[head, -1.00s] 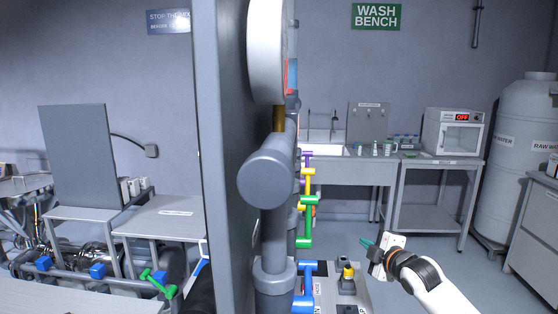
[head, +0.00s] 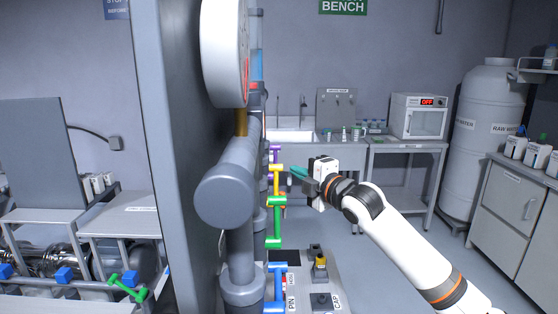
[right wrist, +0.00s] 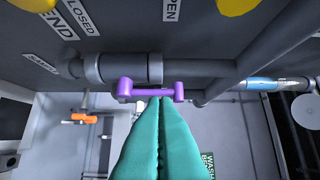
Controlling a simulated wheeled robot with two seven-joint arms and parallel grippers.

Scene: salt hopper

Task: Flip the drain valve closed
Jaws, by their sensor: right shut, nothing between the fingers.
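My right gripper (head: 293,172) is shut and empty, its teal fingers pointing left toward the column of coloured valve handles. In the right wrist view its fingertips (right wrist: 160,101) are right at a purple valve handle (right wrist: 150,89), which lies crosswise on a grey pipe; I cannot tell whether they touch. The purple handle (head: 276,152) is small in the head view, above a yellow handle (head: 276,180), a green handle (head: 274,222) and a blue handle (head: 275,285). I cannot read a drain label on any of them. My left gripper is not in view.
A large grey pipe (head: 236,180) and panel (head: 180,150) block the view left of the handles. CLOSED (right wrist: 78,16) and OPEN (right wrist: 172,10) labels sit above the purple handle. An orange handle (right wrist: 80,118) is at left. The floor behind my arm is clear.

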